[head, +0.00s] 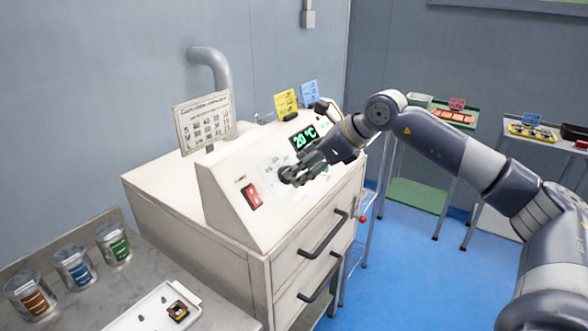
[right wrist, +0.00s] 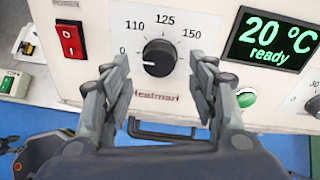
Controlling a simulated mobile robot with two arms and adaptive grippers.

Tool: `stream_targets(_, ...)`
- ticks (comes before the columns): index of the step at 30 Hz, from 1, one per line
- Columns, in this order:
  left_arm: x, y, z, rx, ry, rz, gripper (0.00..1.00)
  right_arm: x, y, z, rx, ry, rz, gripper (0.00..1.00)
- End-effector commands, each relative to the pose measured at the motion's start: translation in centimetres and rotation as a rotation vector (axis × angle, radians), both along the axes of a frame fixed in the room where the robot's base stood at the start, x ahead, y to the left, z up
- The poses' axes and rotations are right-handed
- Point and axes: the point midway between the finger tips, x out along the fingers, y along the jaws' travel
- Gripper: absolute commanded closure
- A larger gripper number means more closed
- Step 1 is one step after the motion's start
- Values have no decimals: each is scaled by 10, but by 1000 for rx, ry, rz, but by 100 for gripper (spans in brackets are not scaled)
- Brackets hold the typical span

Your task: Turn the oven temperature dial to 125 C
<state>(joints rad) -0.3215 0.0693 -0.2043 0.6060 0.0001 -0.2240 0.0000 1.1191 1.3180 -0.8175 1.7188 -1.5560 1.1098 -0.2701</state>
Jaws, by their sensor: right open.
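The black temperature dial (right wrist: 159,57) is on the oven's cream front panel in the right wrist view. Its printed scale (right wrist: 165,22) reads 0, 110, 125 and 150 around it. The dial's mark seems to face left, toward 0. A green display (right wrist: 268,41) reads 20 °C ready; it also shows in the head view (head: 304,137). My right gripper (right wrist: 160,85) is open, with one finger on each side of the dial and a gap to it; whether it touches is not visible. In the head view the right gripper (head: 292,177) covers most of the dial.
A red switch (right wrist: 69,39) is left of the dial and a green button (right wrist: 246,97) right of it. Another black knob (right wrist: 303,40) is at the right edge. Drawer handles (head: 322,235) stick out below the panel. A tray (head: 150,309) and several jars stand at front left.

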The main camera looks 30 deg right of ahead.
Motion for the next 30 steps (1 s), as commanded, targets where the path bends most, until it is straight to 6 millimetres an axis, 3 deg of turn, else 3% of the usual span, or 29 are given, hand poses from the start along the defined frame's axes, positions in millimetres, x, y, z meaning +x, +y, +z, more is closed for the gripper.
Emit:
stream_targets(10, 40, 5, 8, 3, -61, 0, 46, 20, 10, -22, 0, -1, -1, 47)
stream_targets(17, 37, 8, 7, 6, -55, 2, 46, 21, 10, -22, 0, -1, -1, 47)
stream_targets(23, 24, 9, 7, 9, -35, 2, 46, 20, 10, -22, 0, -1, -1, 90)
stream_targets(30, 21, 9, 6, 10, -30, 2, 46, 20, 10, -22, 4, 0, -3, 90)
